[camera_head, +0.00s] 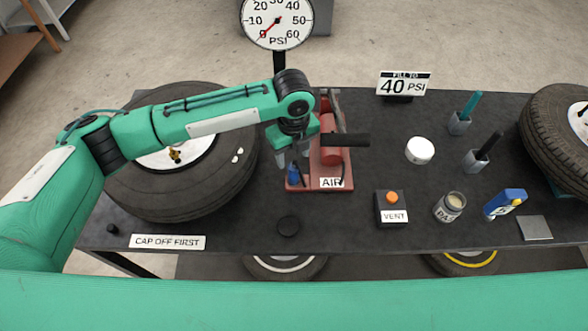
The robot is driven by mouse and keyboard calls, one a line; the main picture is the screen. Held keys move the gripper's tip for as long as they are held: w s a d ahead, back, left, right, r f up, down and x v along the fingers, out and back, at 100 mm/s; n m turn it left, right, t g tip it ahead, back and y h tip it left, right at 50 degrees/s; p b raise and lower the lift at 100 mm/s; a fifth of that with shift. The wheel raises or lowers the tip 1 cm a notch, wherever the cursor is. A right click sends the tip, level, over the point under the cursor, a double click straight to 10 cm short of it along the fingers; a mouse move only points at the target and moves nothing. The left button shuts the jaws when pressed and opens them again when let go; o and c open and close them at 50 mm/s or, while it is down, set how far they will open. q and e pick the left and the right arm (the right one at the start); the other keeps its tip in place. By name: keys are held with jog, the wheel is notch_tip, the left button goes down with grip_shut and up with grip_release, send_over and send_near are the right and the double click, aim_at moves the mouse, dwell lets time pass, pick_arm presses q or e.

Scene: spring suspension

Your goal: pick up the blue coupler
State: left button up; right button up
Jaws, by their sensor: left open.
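The blue coupler (293,174) is a small blue piece at the front left of the red air pump base (322,183), beside the white AIR label. My left gripper (292,162) reaches down over it from above, with its fingers open around or just above its top. I cannot tell whether the fingers touch it. The gripper body partly hides the coupler's top and the pump's left side. My right gripper is not in view.
A large tyre (215,185) with a brass valve lies left under my arm. A PSI gauge (277,22) stands behind.

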aim_at(294, 164)
pick_arm(q)
jog(key=shift+f, duration=1.1)
notch_tip(294, 164, down, 4)
jog(key=shift+f+p, duration=0.15)
jog(key=shift+p, duration=1.1)
jog(key=shift+f, duration=0.3)
grip_shut()
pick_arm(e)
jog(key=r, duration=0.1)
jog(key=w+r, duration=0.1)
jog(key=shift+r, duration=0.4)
